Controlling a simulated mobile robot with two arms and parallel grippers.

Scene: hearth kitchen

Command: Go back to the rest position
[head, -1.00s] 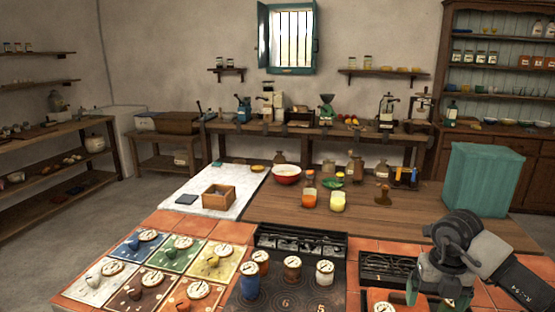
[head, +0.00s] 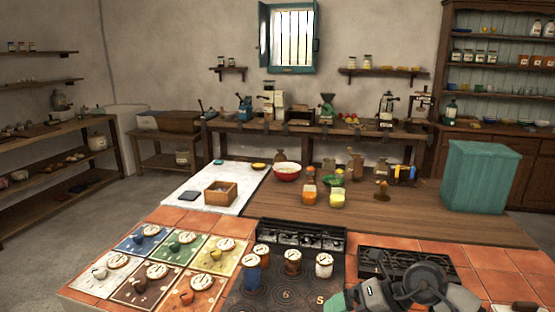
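Part of my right arm (head: 410,287) shows at the bottom right, a grey jointed link over the front of the tiled counter. Its fingers do not show, so I cannot see what, if anything, they hold. My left arm and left gripper are out of the picture. The task names no object.
The tiled counter (head: 205,218) carries coloured squares with small cups and round lids. Blue, brown and white-lidded jars (head: 293,262) stand on the dark hob. A black grate (head: 398,262) lies beside my arm. A wooden box (head: 220,193) and teal block (head: 480,176) stand behind.

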